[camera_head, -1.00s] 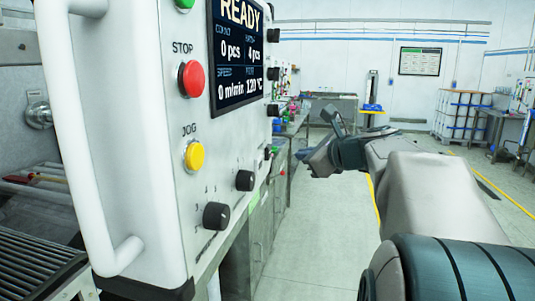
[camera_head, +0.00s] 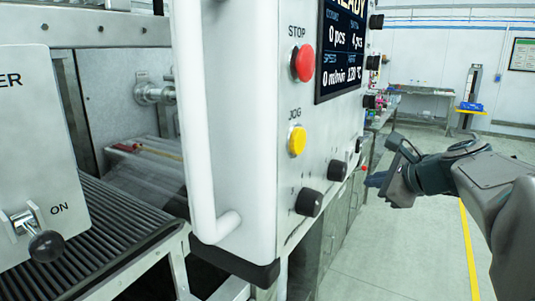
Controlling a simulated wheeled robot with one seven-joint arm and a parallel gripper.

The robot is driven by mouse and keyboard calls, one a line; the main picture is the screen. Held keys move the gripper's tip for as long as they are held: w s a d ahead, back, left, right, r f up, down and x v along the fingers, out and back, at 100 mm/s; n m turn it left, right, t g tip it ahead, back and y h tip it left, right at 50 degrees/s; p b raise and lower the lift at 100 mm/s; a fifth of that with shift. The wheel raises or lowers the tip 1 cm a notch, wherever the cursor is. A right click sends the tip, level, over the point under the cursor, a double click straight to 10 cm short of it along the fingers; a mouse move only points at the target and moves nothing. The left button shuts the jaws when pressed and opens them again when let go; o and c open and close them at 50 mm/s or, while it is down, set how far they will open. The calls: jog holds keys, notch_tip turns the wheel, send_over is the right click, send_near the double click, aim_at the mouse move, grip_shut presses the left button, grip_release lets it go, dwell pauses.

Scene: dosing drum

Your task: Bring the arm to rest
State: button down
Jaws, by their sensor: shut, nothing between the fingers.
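My gripper (camera_head: 380,182) shows at the right of the head view, at the end of my arm (camera_head: 490,190), which reaches in from the right edge. It is shut and empty, in the air over the aisle. It appears to the right of the white control panel (camera_head: 240,110) and apart from it. The fingertips are small and partly turned away.
The panel carries a red STOP button (camera_head: 302,62), a yellow JOG button (camera_head: 297,140), black knobs (camera_head: 309,202) and a white handle (camera_head: 195,130). A roller conveyor (camera_head: 115,225) and a lever switch (camera_head: 46,246) stand at left. The floor (camera_head: 395,255) at right is clear.

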jog(key=s+a+f+n+g, duration=0.5)
jog(key=s+a+f+n, duration=0.5)
jog(key=f+n, duration=0.15)
jog(key=s+f+n+g+h, duration=0.3)
jog(key=s+f+n+h, duration=0.1)
jog(key=s+f+n, duration=0.6)
jog(key=shift+s+a+n+g, duration=0.3)
jog(key=shift+s+a+n, duration=0.15)
jog(key=shift+s+n, duration=0.25)
